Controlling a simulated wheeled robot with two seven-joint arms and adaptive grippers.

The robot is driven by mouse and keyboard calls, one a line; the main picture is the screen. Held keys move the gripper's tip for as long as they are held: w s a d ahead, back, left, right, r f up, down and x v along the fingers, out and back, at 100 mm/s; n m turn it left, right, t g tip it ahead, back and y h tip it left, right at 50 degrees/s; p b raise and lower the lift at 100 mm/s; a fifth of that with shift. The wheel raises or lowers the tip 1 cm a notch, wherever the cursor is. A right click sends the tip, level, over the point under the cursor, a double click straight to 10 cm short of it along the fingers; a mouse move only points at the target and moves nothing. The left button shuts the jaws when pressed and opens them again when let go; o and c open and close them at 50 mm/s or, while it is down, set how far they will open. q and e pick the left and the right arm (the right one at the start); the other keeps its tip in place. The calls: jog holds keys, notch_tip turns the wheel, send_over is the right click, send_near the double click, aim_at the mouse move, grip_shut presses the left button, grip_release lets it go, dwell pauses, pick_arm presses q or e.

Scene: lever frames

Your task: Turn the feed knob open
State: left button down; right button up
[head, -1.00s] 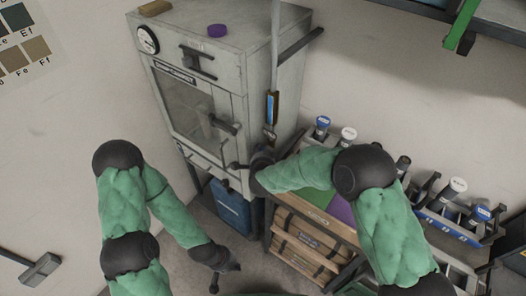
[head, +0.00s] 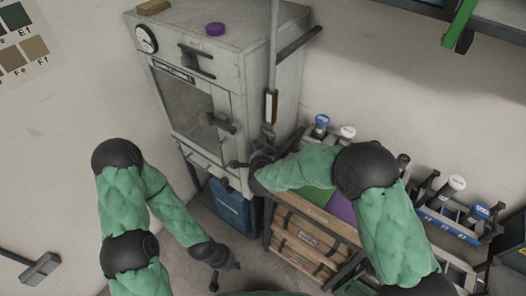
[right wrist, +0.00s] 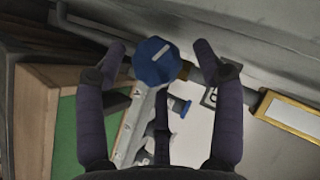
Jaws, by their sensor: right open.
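The feed knob, a blue faceted knob (right wrist: 155,62) with a short white mark, sits on a pipe in the right wrist view. The mark is tilted, its right end higher. My right gripper (right wrist: 160,48) is open, with one finger on each side of the knob; I cannot tell whether they touch it. In the head view the knob is not clear behind my right wrist. Above it on the upright pipe is a yellow-framed window (head: 271,105), now pale; it also shows in the right wrist view (right wrist: 290,112). My left gripper (head: 226,277) hangs low, open and empty.
The grey cabinet (head: 202,100) with handles and a round gauge (head: 146,39) stands close behind the right gripper. A rack (head: 450,222) with several capped bottles is at the right. A wooden crate (head: 300,245) and a blue bin (head: 230,207) stand below.

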jog(key=v, duration=1.1)
jog(key=shift+r, duration=0.2)
jog(key=shift+f, duration=0.1)
